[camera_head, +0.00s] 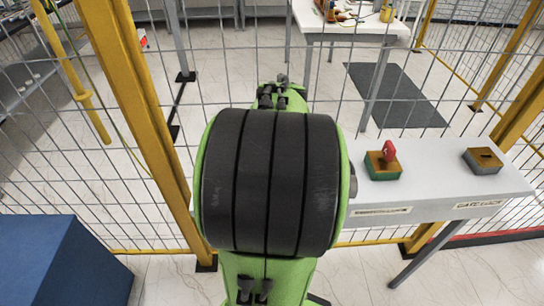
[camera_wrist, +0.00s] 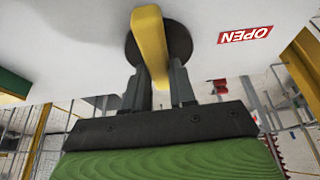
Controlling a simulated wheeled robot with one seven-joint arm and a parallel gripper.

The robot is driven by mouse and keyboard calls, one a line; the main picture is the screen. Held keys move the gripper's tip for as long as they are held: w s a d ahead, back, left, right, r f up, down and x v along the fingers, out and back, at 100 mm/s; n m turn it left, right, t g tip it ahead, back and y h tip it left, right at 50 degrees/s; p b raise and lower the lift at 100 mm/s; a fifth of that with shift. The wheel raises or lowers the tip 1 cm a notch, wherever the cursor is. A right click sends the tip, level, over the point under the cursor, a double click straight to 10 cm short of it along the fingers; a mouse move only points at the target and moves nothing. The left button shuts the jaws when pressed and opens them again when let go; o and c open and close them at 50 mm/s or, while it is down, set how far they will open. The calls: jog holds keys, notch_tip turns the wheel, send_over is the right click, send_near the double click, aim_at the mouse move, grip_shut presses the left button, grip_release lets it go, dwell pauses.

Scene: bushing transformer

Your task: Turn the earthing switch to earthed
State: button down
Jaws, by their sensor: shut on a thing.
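In the wrist view, a yellow handle (camera_wrist: 150,42) sits on a dark round disc (camera_wrist: 179,39) on a white panel (camera_wrist: 70,35). The handle runs nearly straight up and down in that picture, its lower end leaning slightly right. My gripper (camera_wrist: 160,82) is shut on the handle, one grey finger on each side. A red OPEN label (camera_wrist: 245,34), seen upside down, is on the panel right of the disc. No earthed marking is readable. In the head view my own arm hides the gripper and the handle.
In the head view, a grey bench (camera_head: 440,185) at the right carries a green box (camera_head: 384,172) with a red key-like piece (camera_head: 389,150) and a grey box (camera_head: 483,161). Wire fencing with yellow posts (camera_head: 137,100) surrounds the area. A blue block (camera_head: 60,262) stands at lower left.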

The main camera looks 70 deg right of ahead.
jog(key=shift+w+d+r, duration=0.1)
jog(key=shift+w+r, duration=0.05)
jog(key=shift+r, duration=0.05)
jog(key=c, duration=1)
grip_release()
jog(key=shift+f, duration=0.1)
jog(key=shift+o, duration=0.4)
jog(key=p+v, duration=0.5)
jog(key=v, duration=1)
jog(key=shift+a+r+p, duration=0.25)
jog(key=shift+a+p, duration=0.05)
jog(key=shift+p, duration=0.05)
